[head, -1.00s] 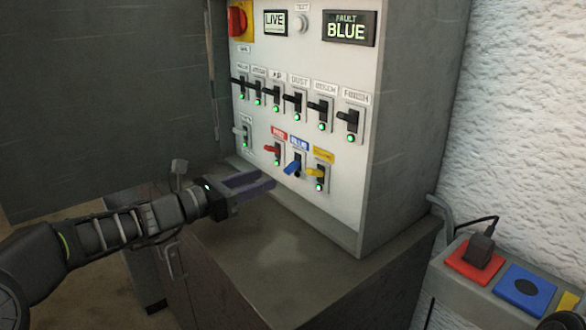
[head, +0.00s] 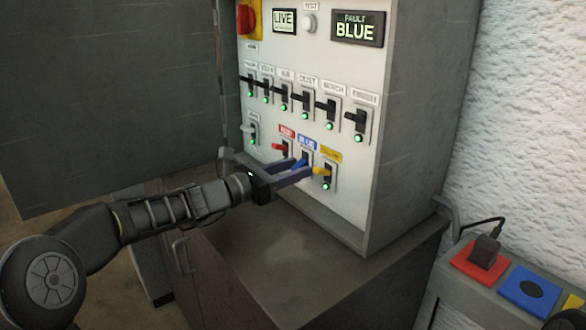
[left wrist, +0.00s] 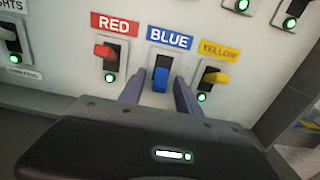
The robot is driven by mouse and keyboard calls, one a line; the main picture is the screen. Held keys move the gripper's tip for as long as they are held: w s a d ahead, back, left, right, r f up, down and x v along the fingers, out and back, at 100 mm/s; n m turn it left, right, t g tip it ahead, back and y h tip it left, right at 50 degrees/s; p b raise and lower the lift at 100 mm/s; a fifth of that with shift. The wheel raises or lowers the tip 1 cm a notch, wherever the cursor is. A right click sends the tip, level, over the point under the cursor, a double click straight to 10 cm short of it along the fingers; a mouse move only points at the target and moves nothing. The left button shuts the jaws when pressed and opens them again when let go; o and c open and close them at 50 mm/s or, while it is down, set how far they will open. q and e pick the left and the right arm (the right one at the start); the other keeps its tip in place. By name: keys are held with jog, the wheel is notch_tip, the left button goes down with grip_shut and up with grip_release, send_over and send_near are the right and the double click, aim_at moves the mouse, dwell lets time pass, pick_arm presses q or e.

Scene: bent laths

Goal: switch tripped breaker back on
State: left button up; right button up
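The blue breaker's lever (head: 300,163) points down in the lower row of the white panel (head: 350,215). It also shows in the left wrist view (left wrist: 161,79), under the BLUE label, with no green light seen by it. The fault display (head: 356,29) reads BLUE. My left gripper (head: 303,169) is open, in front of the panel at the blue breaker. In the left wrist view its two fingers (left wrist: 158,92) stand on either side of the blue lever, with gaps on both sides.
The red lever (left wrist: 105,51) is left of the blue one, the yellow lever (left wrist: 217,78) close by on the right; both have green lights. A row of black breakers (head: 305,98) is above. The open cabinet door (head: 110,100) is at left. The ledge (head: 280,260) below is clear.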

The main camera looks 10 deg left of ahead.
pick_arm(q)
jog(key=shift+c, duration=0.4)
grip_shut()
